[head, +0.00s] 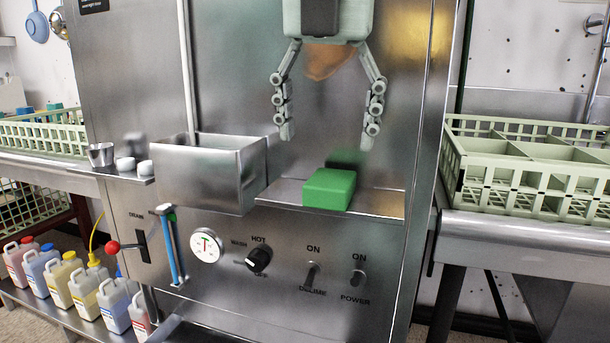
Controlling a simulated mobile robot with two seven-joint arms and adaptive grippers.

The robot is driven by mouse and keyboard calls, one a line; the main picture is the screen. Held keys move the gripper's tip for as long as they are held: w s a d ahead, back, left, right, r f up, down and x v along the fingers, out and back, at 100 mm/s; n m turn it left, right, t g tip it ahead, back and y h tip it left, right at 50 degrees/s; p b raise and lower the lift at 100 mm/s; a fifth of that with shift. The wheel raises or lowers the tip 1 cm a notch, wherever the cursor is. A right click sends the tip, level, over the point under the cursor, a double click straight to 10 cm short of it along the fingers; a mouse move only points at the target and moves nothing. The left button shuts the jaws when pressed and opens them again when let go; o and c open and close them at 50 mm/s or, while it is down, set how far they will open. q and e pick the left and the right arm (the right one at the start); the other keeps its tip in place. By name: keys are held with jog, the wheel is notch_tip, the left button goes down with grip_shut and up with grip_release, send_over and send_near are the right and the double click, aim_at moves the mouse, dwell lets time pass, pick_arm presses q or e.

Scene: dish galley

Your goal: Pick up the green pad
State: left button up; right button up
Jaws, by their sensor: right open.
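The green pad (329,189) is a bright green block lying on a narrow steel shelf (285,193) on the front of the dish machine. Its reflection shows in the steel panel behind it. My right gripper (326,137) hangs from the top of the view with its fingers pointing down. It is open, with its fingers wide apart and nothing between them. It is above the pad and apart from it, with the fingertips a little higher than the pad's top in the picture. My left gripper is not in view.
A steel bin (205,170) stands just left of the shelf. A metal cup (101,155) and small white cups sit further left. A knob (259,260) and switches are below the shelf. Pale green racks (530,165) stand on the right counter. Several coloured jugs (60,280) stand low left.

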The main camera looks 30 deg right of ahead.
aim_at(331, 178)
jog(key=shift+d+r+h, duration=0.15)
jog(key=shift+r+h, duration=0.05)
jog(key=shift+h, duration=0.2)
jog(key=shift+w+d+f, duration=0.1)
jog(key=shift+d+f, duration=0.05)
jog(key=shift+f, duration=0.1)
jog(key=x, duration=0.6)
jog(key=shift+f, duration=0.4)
jog(key=shift+c, duration=0.6)
jog(key=c, duration=0.8)
